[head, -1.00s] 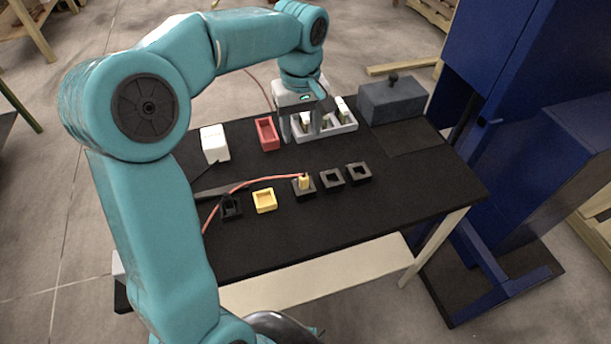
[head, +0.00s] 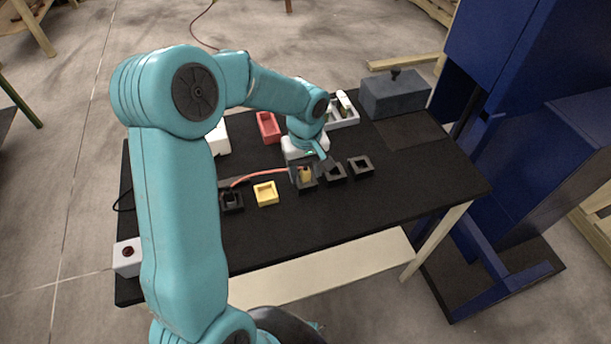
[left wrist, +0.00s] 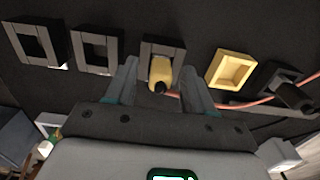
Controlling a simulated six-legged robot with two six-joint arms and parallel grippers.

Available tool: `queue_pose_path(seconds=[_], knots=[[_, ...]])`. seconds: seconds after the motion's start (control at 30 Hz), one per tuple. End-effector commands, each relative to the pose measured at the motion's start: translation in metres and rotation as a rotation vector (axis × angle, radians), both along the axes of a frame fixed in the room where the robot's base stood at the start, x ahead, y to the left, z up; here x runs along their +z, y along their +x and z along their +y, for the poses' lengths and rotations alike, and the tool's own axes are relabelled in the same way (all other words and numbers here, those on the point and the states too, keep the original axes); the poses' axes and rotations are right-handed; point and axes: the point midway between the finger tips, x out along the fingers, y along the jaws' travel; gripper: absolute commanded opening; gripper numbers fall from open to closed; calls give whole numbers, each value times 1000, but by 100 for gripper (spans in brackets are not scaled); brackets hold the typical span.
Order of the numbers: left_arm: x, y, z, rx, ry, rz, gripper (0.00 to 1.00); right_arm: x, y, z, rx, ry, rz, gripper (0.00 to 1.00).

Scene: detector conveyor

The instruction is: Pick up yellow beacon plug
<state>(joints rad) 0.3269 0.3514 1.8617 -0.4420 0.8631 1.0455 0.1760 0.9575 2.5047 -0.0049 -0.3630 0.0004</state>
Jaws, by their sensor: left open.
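The yellow beacon plug (head: 306,174) stands in a black square socket (head: 308,186) on the black table. In the left wrist view the yellow plug (left wrist: 160,74) shows a dark round end, with its socket (left wrist: 163,47) behind it. My left gripper (head: 307,175) is over the plug, pointing down. In the wrist view its two fingers (left wrist: 160,85) are apart, one on each side of the plug, with gaps between; I see no grip on it. My right gripper is not in view.
Two empty black sockets (head: 360,167) stand right of the plug. A yellow square tray (head: 265,193) and a black socket with a dark plug (head: 231,200) stand left. An orange cable (head: 262,173) runs beside the plug. A red bin (head: 268,127) and grey box (head: 395,96) are behind.

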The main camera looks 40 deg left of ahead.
Motion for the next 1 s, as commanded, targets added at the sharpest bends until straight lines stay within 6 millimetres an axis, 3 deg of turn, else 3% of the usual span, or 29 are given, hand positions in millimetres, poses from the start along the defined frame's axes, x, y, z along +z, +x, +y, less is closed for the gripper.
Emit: queue_pose_path(seconds=[0.23,0.27,0.4,0.77,1.0], knots=[[-3,0,0,0,0,-1,53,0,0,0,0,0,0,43],[-3,0,0,0,0,-1,47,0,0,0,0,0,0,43],[-3,0,0,0,0,-1,1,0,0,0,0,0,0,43],[0,0,0,0,0,-1,0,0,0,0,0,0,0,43],[32,1,0,-1,1,-7,0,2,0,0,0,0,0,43]])
